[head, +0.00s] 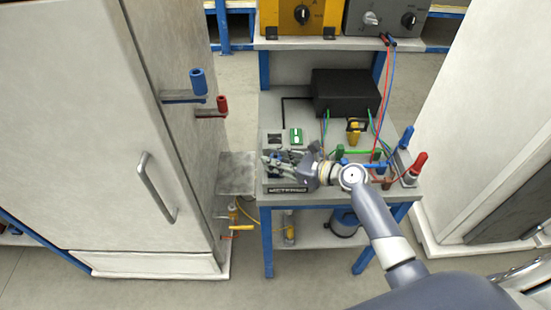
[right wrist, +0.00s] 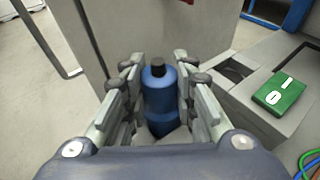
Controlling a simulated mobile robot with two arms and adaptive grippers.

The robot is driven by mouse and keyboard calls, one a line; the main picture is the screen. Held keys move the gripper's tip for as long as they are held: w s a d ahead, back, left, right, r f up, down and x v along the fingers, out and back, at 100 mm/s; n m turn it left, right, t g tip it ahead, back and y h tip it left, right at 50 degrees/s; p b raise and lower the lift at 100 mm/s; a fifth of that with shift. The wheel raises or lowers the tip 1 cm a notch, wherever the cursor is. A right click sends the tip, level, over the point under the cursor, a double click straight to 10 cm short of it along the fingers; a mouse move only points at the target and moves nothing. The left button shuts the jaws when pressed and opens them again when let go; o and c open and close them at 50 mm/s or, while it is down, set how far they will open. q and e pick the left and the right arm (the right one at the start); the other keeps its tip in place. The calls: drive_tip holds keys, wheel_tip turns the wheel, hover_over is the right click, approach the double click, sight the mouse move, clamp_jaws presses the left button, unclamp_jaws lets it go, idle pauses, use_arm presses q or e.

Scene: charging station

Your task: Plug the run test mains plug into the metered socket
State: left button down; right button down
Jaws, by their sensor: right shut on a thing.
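My right gripper (head: 272,160) reaches in from the right, low over the left front part of the bench. In the right wrist view its fingers (right wrist: 162,100) are closed around a blue cylindrical plug (right wrist: 160,96) with a black end. In the head view the gripper hides the plug. The metered label (head: 287,189) is on the bench's front edge, just below the gripper. The socket face by it is mostly covered by the fingers, so I cannot tell whether the plug touches it. My left gripper is not in view.
A green rocker switch (head: 296,136) lies just behind the gripper and also shows in the right wrist view (right wrist: 279,93). A black box (head: 346,92), green, red and blue leads, and a yellow part (head: 355,130) fill the bench's right side. A tall pale cabinet (head: 100,120) stands left.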

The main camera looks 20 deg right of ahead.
drive_tip(key=c, duration=1.2)
unclamp_jaws()
drive_tip(key=v, duration=1.2)
drive_tip(key=shift+f, duration=0.1)
